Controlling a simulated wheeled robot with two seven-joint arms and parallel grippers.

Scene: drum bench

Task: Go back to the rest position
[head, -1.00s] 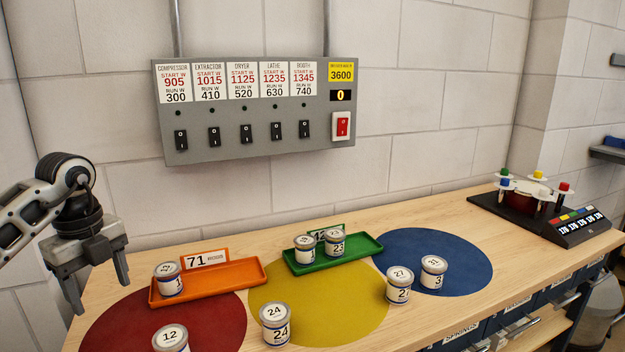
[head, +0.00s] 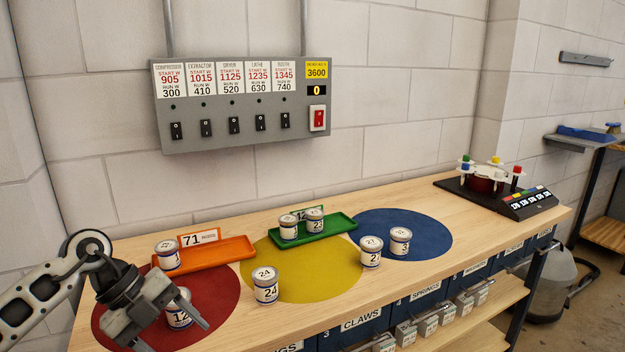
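My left arm comes in from the left edge. My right gripper does not show in the head view. One can (head: 168,254) is at the left end of the orange tray (head: 225,255). Two cans (head: 289,228) (head: 315,220) are in the green tray (head: 335,228).
Two cans (head: 371,252) (head: 400,241) stand near the blue disc (head: 425,228). A switch panel (head: 240,105) hangs on the wall. A drum-like device (head: 488,182) is at the bench's far right.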

